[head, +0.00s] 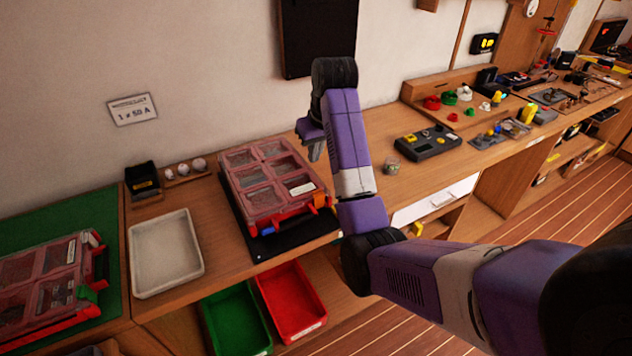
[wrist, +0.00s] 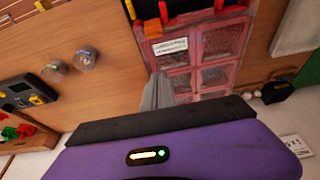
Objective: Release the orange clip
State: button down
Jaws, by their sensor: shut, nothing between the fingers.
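The red case (head: 270,182) with a clear, sectioned lid lies shut on a black mat (head: 290,236). Its orange clip (head: 319,201) is on the front edge near the right corner, and a blue clip (head: 268,231) is further left. In the wrist view the orange clip (wrist: 163,12) shows at the top edge, with the blue clip (wrist: 219,4) right of it. I cannot tell whether the orange clip is fastened. My gripper (head: 315,152) is shut and empty above the case's back right part, apart from the clip. Its grey fingers (wrist: 157,92) point toward the lid.
A second red case (head: 45,283) lies on a green mat at left, beside a white tray (head: 165,254). A dark meter (head: 428,143) and small jar (head: 391,167) stand right of my arm. Green and red bins (head: 291,300) sit below the bench edge.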

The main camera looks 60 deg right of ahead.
aim_at(314, 189)
dwell(0.3)
jog(key=p+x, duration=0.1)
jog(key=x, duration=0.8)
jog(key=shift+f, duration=0.35)
jog(key=shift+s+a+f+p, duration=0.1)
jog(key=shift+s+a+p, duration=0.4)
jog(key=shift+s, duration=0.25)
jog(key=shift+s+a+p, duration=0.5)
jog(key=shift+s+a, duration=0.05)
jog(key=shift+s, duration=0.25)
jog(key=shift+f, duration=0.1)
